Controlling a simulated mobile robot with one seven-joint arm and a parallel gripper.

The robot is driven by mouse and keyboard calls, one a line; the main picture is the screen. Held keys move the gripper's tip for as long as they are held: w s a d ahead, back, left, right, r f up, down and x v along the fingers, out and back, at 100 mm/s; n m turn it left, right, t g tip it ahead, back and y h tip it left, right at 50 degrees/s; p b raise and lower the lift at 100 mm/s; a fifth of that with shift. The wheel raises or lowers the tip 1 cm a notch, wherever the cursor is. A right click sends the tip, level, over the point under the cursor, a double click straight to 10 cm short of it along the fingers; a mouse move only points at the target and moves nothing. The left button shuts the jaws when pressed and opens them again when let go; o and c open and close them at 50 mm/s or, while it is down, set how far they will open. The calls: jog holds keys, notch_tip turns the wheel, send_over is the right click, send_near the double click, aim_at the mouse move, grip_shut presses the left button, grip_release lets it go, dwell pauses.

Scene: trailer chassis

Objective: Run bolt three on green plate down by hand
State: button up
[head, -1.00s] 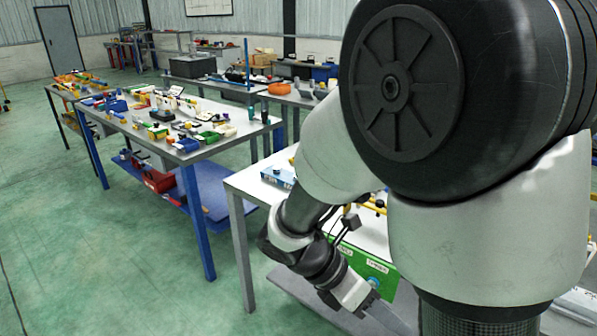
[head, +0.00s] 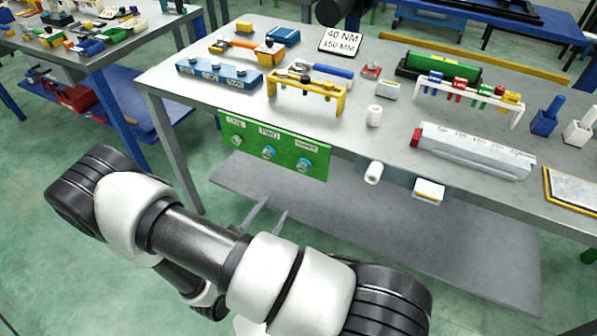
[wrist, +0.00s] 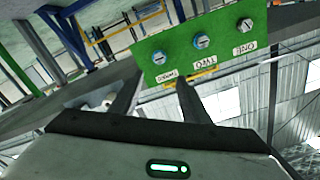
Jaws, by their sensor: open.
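The green plate (head: 250,146) hangs on the front edge of the grey bench, with three bolts in a row under white labels. Bolt three (head: 304,165) is the rightmost in the head view, and its head is bluish silver. In the wrist view, the green plate (wrist: 180,40) appears upside down, with bolt three (wrist: 158,57) at the lower left. My gripper (head: 274,208) is open and empty, below the plate and apart from it in the head view. In the wrist view, my gripper's fingers (wrist: 159,80) point toward the plate, with bolt three beyond the gap between them.
On the bench top (head: 360,145) stand a blue block (head: 218,75), a yellow rack (head: 305,90) and a grey box with a red end (head: 470,150). A white roll (head: 374,172) juts from the front edge right of the plate. A grey lower shelf (head: 400,240) lies below.

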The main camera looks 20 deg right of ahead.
aim_at(302, 168)
jog(key=b+x, duration=0.1)
jog(key=x, duration=1.4)
jog(key=shift+w+d, duration=0.25)
jog(key=shift+d, duration=0.05)
jog(key=c, duration=1.1)
jog(key=shift+o, duration=0.2)
